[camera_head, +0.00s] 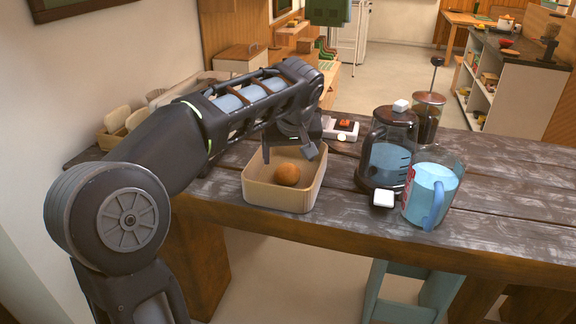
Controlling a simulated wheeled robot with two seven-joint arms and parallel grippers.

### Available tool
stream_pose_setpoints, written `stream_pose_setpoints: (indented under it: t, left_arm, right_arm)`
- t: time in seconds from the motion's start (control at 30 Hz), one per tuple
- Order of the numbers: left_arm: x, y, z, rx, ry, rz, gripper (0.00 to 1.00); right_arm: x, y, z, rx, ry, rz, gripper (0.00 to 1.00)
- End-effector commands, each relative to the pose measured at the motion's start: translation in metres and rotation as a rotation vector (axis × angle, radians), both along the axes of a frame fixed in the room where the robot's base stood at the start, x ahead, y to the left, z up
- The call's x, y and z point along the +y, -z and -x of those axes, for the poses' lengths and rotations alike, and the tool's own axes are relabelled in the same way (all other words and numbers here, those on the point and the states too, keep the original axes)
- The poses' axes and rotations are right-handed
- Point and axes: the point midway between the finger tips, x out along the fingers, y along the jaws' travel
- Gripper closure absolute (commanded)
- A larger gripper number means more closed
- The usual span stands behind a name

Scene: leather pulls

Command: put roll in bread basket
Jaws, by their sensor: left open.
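A round golden-brown roll (287,174) lies inside the bread basket (281,198), a pale, low-walled rectangular box at the front edge of the dark wooden table. My left gripper (288,154) is just above the basket's back part, over and behind the roll. Its fingers are apart, one at the left and one at the right, and the roll is below them, not between them. My right gripper does not show.
A dark coffee maker (388,150), a measuring jug of blue liquid (431,194) and a French press (427,117) stand right of the basket. A small white device (341,129) lies behind it. The table's right part (510,190) is clear.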

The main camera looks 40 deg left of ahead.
Motion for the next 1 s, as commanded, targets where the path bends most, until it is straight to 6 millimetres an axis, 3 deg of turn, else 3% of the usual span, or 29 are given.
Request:
stream_pose_setpoints:
  t: [0.1, 0.3, 1.0]
  left_arm:
    - [-0.008, -0.020, 0.008, -0.004, 0.001, 0.001, 0.18]
    - [-0.013, -0.035, 0.015, 0.000, -0.001, 0.000, 0.18]
    - [-0.014, -0.036, 0.015, 0.001, 0.000, 0.001, 0.18]
  right_arm:
    - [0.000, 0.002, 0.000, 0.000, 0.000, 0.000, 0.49]
    - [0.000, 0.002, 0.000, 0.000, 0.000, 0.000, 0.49]
    - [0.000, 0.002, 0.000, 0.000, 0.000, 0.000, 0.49]
